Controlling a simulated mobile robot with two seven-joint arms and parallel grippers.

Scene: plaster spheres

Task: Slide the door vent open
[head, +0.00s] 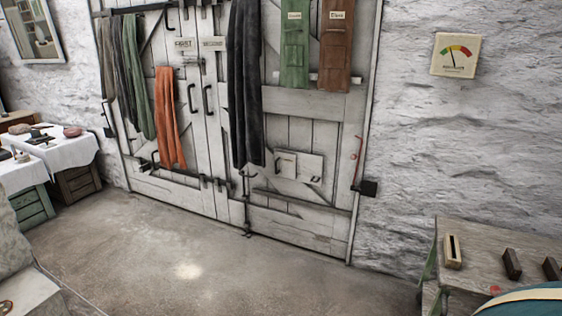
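A large weathered white plank double door (213,130) fills the middle of the head view. Low on its right leaf is a pale rectangular panel (305,163) with a small plate on its left part and small dark fittings near its lower right. It looks like the door vent, but I cannot tell whether it is open or closed. A dark hanging cloth (244,85) hangs just left of it, clear of most of the panel. Neither of my grippers is in view.
Orange (169,120) and green cloths hang on the left leaf. Green (294,45) and brown (336,45) pocket holders hang above the panel. A bench (490,245) stands at lower right, a white-covered table (62,150) at left. The floor (220,265) before the door is clear.

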